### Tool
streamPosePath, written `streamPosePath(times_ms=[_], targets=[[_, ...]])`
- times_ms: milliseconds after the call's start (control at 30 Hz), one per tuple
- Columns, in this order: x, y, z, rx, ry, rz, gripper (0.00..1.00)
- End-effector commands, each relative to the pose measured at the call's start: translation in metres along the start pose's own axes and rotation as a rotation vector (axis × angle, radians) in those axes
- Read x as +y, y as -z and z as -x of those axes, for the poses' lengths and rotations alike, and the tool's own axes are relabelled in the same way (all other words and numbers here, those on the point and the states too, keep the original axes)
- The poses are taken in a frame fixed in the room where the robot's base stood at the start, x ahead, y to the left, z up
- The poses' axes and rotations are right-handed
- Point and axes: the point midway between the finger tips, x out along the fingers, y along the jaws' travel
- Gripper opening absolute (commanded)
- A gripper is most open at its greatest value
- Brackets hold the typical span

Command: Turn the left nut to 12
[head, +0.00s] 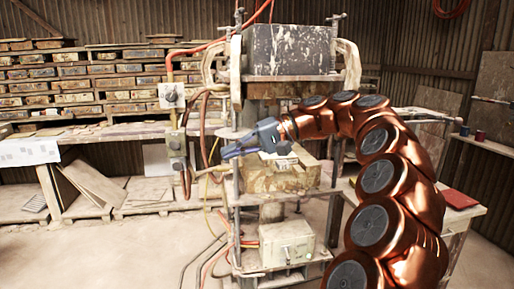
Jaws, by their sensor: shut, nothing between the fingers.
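The tile press (291,51) stands in the middle of the head view, with a dusty grey block at its top. A small metal fitting on an upright rod (238,18) shows at the block's left, and a similar one (336,19) at its right. The left one may be the left nut, but it is too small to be certain, and no number marking can be read. My gripper (227,152) is shut and empty. It points left in front of the press at mid height, well below the left fitting. It hides part of the press behind it.
Grey control boxes (171,96) with hoses hang left of the press. A tan block (285,177) sits on the press's middle level, just below my gripper. Shelves of tiles (60,85) line the back left. A bench stands at right; floor at lower left is clear.

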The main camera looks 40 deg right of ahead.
Motion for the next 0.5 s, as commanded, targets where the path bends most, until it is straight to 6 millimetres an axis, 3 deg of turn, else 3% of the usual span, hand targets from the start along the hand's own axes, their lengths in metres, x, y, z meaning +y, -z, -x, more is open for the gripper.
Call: streamPosePath(times_ms=[100,300,500], targets=[[0.015,0.029,0.048,0.093,0.062,-0.01,0.0],[0.042,0.057,0.124,0.239,0.127,-0.01,0.0],[0.063,0.065,0.172,0.331,0.148,-0.007,0.0]])
